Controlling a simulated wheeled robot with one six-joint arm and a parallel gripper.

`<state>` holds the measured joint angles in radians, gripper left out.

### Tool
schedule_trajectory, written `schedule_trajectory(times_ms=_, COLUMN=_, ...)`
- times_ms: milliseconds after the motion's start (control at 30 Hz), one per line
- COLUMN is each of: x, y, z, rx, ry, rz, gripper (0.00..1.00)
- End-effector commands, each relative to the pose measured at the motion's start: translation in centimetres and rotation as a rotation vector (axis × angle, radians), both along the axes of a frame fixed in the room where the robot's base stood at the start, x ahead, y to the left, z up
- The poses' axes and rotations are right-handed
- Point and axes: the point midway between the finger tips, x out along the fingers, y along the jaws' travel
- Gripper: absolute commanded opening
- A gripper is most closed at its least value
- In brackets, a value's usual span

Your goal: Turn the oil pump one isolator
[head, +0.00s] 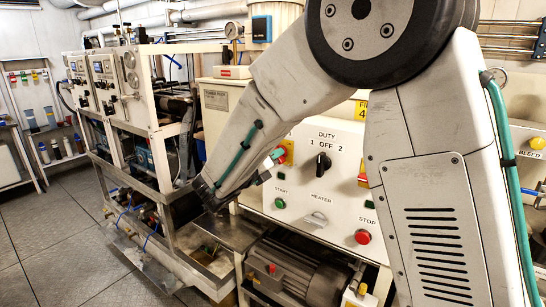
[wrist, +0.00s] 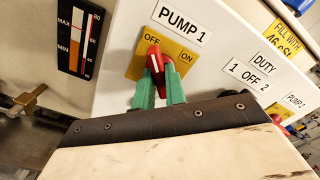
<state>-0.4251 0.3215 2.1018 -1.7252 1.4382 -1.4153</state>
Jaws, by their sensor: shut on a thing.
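The pump one isolator is a red handle (wrist: 155,57) with a white mark, on a yellow plate (wrist: 178,70) marked OFF and ON. The label PUMP 1 (wrist: 182,22) sits above it in the wrist view. The white mark points toward the OFF side. My gripper (wrist: 157,82) has its green fingers closed around the handle, one on each side. The dark edge of the gripper body hides the lower part of the plate. In the head view, my gripper (head: 274,158) reaches the panel from the left, at the yellow plate (head: 289,148), and mostly hides the handle.
Right of the isolator are the black DUTY switch (head: 323,163) and the heater switch (head: 316,219). A green start button (head: 280,203) and red stop button (head: 362,236) sit below. A level gauge (wrist: 78,40) is at left. A motor (head: 295,270) lies under the panel.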

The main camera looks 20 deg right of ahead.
Motion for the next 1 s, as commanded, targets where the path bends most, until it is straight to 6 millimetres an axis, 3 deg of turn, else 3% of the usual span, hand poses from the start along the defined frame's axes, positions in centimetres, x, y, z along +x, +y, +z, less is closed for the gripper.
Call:
schedule_trajectory(times_ms=600, x=-0.06, y=-0.01, z=-0.25, rx=0.316, ry=-0.429, rz=-0.001, gripper=0.00)
schedule_trajectory(times_ms=1000, x=-0.07, y=0.00, z=-0.28, rx=0.414, ry=-0.563, rz=-0.001, gripper=0.00)
